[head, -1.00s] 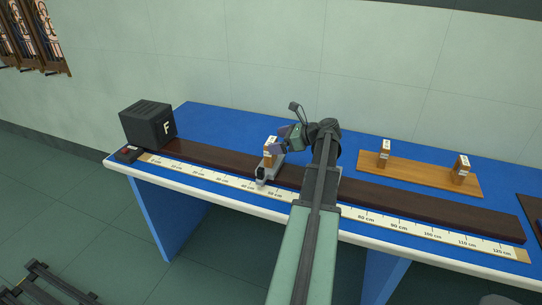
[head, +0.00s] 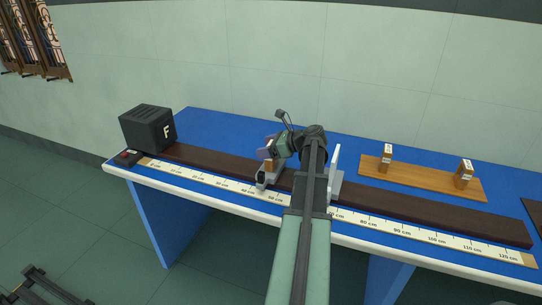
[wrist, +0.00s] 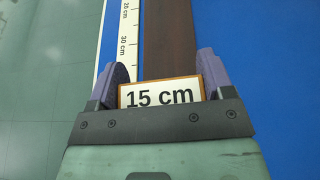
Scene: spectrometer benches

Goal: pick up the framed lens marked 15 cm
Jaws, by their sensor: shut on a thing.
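The framed lens marked 15 cm (wrist: 160,94) shows in the wrist view as a wooden-edged top with a white label, between the two purple fingers. My gripper (wrist: 162,74) is shut on it. In the head view my gripper (head: 268,150) is over the dark rail, and a small wooden part of the lens frame (head: 269,166) shows below the fingers. A grey holder (head: 266,178) stands on the rail directly below. Whether the frame still touches the holder I cannot tell.
A black box marked F (head: 147,128) stands at the rail's left end. A white upright panel (head: 335,170) stands just right of my arm. Two wooden blocks stand on a wooden board (head: 425,180) at the right. A scale (head: 400,231) runs along the front edge.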

